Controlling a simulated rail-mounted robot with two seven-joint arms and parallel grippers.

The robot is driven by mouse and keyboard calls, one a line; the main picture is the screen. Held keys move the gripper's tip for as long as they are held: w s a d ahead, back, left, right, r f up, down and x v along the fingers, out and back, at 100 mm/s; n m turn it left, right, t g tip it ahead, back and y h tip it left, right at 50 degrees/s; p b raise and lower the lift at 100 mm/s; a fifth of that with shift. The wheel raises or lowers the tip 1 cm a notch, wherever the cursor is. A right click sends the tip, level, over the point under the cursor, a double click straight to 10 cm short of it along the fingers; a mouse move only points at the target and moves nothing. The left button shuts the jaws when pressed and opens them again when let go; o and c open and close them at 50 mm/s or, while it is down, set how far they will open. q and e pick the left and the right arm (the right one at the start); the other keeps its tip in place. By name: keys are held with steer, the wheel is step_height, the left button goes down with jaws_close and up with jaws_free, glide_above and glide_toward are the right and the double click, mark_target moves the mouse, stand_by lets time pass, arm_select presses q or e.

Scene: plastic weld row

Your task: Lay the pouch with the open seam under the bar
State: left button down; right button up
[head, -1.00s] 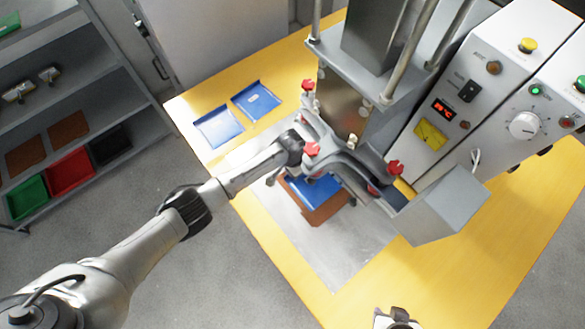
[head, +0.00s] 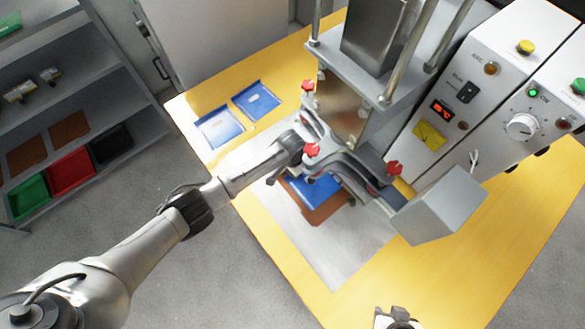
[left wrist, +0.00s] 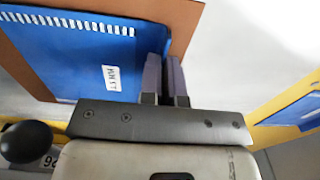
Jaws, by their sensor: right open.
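A blue pouch (head: 318,188) lies on a brown pad (head: 325,211) under the grey, red-knobbed arm of the press (head: 345,165), which hides part of it. In the left wrist view the pouch (left wrist: 70,60) has a white label and a white hatched strip along its upper edge. My left gripper (left wrist: 165,65) has its fingers close together at the pouch's right edge and looks shut on a raised strip there. In the head view the press hides its fingertips. Two more blue pouches, (head: 219,128) and (head: 256,101), lie on the table's left. My right gripper (head: 397,318) is open at the bottom edge.
The press column and posts (head: 385,45) stand behind the pad. A grey box (head: 440,205) juts out on the right, beside the control cabinet (head: 500,80). The metal plate (head: 335,260) and yellow table front (head: 440,280) are clear. A shelf (head: 60,110) stands left.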

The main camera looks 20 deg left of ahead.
arm_select(q)
steer(key=shift+f, duration=0.1)
stand_by(0.6)
steer(key=c, duration=1.2)
jaws_free()
steer(key=shift+c, duration=0.2)
steer(key=shift+p, duration=0.35)
